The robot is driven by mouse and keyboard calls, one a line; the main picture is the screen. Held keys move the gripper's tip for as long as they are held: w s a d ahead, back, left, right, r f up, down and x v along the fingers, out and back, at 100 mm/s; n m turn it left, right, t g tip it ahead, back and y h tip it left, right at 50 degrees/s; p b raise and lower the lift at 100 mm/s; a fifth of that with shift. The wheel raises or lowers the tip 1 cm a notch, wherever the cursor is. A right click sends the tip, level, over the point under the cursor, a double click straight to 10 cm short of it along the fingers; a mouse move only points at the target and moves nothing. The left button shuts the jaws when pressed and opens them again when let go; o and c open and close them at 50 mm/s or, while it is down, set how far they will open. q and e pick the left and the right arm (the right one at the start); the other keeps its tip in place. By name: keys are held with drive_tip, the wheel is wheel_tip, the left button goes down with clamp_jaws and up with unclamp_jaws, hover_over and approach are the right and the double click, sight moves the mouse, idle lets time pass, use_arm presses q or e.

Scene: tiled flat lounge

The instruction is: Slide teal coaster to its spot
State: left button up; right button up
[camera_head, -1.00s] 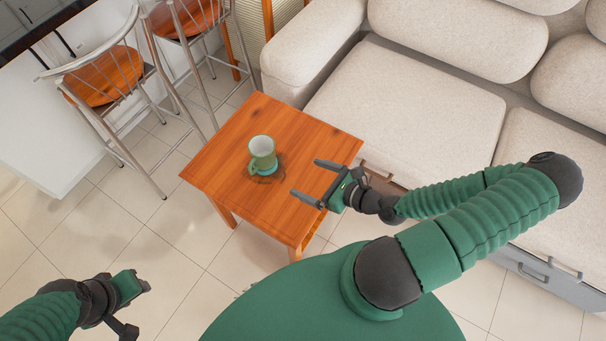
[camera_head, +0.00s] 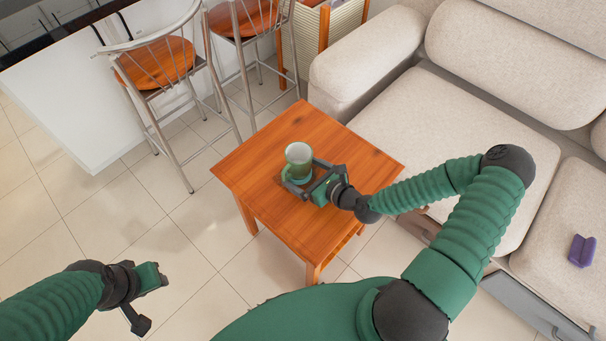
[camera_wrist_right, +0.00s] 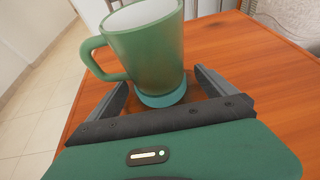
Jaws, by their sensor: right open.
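The teal coaster (camera_wrist_right: 163,99) lies on the wooden table (camera_head: 262,160), under a green mug (camera_head: 298,160) that stands upright on it. The mug, white inside with its handle to the left, also shows in the right wrist view (camera_wrist_right: 150,50). My right gripper (camera_head: 300,173) is open and low over the table. In the wrist view its fingers lie either side of the coaster and mug base; I cannot tell whether they touch. In the head view the coaster is mostly hidden by mug and gripper. My left gripper (camera_head: 150,299) is open and empty, away from the table.
A beige sofa (camera_head: 440,130) stands close along the table's right side, with a purple object (camera_head: 582,250) on its seat. Two bar stools (camera_head: 160,62) stand behind left by a white counter (camera_head: 75,115). The tabletop around the mug looks clear.

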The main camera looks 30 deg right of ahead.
drive_tip(key=shift+w, duration=0.1)
drive_tip(key=shift+c, duration=0.3)
drive_tip(key=c, duration=1.4)
